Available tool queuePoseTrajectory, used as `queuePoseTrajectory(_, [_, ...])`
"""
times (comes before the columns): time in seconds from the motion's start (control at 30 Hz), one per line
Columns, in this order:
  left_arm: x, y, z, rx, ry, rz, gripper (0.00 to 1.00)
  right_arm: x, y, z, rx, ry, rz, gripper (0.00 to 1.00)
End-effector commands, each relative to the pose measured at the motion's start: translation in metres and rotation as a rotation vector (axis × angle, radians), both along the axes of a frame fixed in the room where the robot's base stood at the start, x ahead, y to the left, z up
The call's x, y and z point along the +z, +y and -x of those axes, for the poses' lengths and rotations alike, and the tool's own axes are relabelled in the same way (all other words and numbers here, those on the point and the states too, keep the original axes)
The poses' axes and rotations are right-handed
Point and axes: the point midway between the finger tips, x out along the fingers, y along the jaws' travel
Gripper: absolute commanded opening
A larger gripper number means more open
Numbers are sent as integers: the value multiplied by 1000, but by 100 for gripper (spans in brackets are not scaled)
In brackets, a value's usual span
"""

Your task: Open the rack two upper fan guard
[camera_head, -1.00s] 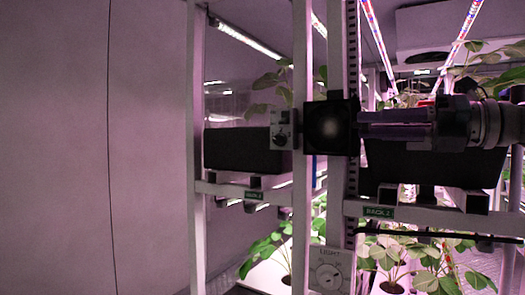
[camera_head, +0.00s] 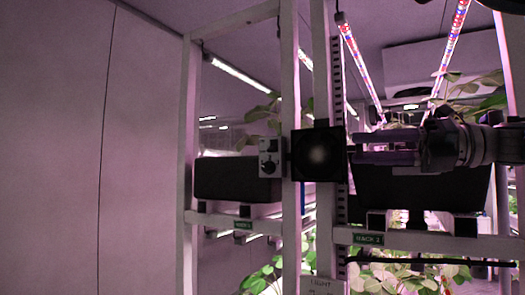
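The upper fan guard of rack two appears as a black square panel with a pale round centre (camera_head: 317,155), facing me on the white rack post. It looks flat and upright; I cannot tell whether it is ajar. My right gripper (camera_head: 354,147) comes in from the right, its fingers pointing left at the guard's right edge. I cannot tell whether the fingertips touch the guard or how far apart they are. A green label reading rack 2 (camera_head: 368,239) is on the white crossbar below. My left gripper is not in view.
A small switch box with a knob (camera_head: 269,157) sits left of the guard. A black planter (camera_head: 420,190) is behind my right gripper, and another (camera_head: 238,180) stands to the left. A plain wall (camera_head: 60,150) fills the left side. A light control box (camera_head: 322,286) is at the bottom.

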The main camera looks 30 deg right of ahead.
Motion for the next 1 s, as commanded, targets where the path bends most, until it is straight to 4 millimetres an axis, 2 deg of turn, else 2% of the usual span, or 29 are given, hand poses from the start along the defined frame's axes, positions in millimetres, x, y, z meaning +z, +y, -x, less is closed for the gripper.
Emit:
queuePoseTrajectory(0.03, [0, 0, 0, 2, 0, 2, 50, 0, 0, 0, 1, 0, 0, 47])
queuePoseTrajectory(0.13, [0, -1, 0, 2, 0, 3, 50, 0, 1, 0, 2, 1, 0, 58])
queuePoseTrajectory(0.47, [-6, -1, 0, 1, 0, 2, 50, -2, -3, 4, 4, 0, 1, 58])
queuePoseTrajectory(0.73, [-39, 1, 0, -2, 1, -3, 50, -6, -39, 39, -3, -3, 1, 58])
queuePoseTrajectory(1.0, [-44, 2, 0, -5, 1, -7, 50, 0, -66, 66, 0, -2, 0, 58])
